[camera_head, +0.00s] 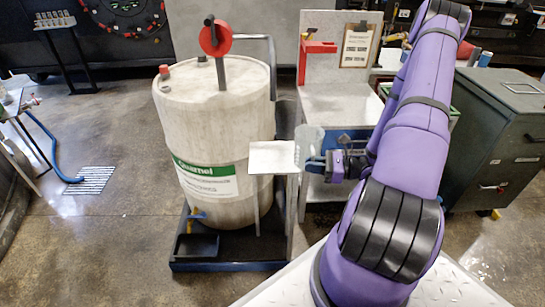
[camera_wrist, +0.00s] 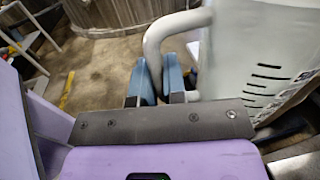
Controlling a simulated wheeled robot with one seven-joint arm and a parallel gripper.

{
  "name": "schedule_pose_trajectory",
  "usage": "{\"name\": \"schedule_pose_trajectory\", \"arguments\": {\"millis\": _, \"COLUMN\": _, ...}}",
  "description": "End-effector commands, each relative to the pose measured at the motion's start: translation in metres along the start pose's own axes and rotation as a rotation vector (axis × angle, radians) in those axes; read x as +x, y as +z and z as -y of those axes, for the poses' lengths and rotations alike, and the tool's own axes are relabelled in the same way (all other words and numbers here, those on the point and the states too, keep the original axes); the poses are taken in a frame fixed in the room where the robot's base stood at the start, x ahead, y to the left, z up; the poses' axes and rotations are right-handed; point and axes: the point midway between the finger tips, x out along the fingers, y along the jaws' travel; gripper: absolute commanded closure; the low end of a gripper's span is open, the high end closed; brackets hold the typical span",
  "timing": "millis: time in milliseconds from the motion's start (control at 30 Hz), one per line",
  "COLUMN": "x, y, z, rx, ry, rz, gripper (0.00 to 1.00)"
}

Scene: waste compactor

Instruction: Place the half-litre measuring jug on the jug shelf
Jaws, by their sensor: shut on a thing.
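The half-litre measuring jug (camera_head: 308,146) is a pale, translucent vessel, upright or nearly so in the head view. In the wrist view its wall (camera_wrist: 255,60) with dark graduation marks fills the right side, and its pale curved handle (camera_wrist: 155,42) reaches down between my fingers. My gripper (camera_head: 316,168) is shut on the handle; its blue fingertips (camera_wrist: 160,78) stand on either side of it. The jug shelf, which I take to be the small white plate (camera_head: 271,158) beside the drum, lies just left of the jug. Whether the jug touches it cannot be told.
A large white drum (camera_head: 217,120) with a red-wheeled pump stands left of the plate, on a dark tray (camera_head: 235,264). A grey workbench (camera_head: 340,101) with a red bracket and clipboard is behind. A dark green cabinet (camera_head: 505,135) stands right.

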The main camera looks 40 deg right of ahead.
Motion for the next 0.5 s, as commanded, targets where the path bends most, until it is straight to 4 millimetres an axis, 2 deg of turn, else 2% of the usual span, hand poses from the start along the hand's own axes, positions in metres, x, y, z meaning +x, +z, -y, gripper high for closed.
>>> {"name": "schedule_pose_trajectory", "arguments": {"millis": 500, "x": 0.096, "y": -0.012, "z": 0.054, "rx": -0.002, "ry": 0.005, "rz": 0.002, "gripper": 1.0}}
